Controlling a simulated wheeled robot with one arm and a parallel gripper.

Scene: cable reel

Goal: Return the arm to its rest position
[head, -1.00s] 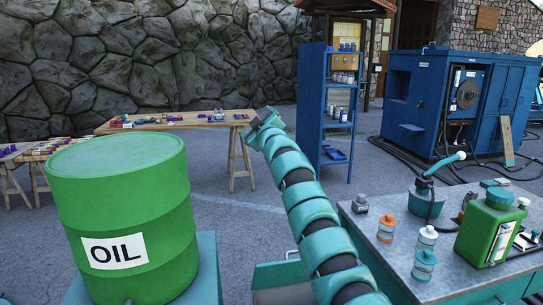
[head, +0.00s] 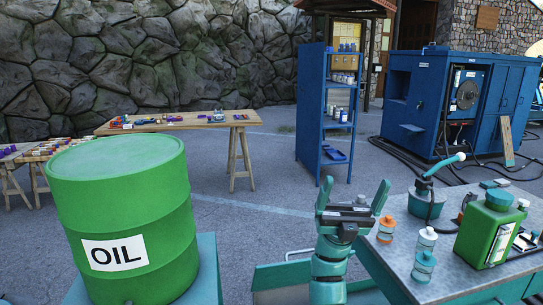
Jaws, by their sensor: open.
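My gripper (head: 353,200) is in the head view, low and right of centre. It points up, with its two teal fingers spread apart and nothing between them. It stands over the left edge of the grey workbench (head: 398,262), just left of the orange-capped bottle (head: 386,229). My arm below it is upright and short in the picture. Whether the gripper touches the bench edge I cannot tell.
A green oil drum (head: 120,215) stands at the left front. The bench holds small bottles, a green canister (head: 487,230) and a teal-handled pump (head: 430,196). A wooden table (head: 178,122), blue shelf (head: 327,110) and blue machine (head: 440,100) stand behind.

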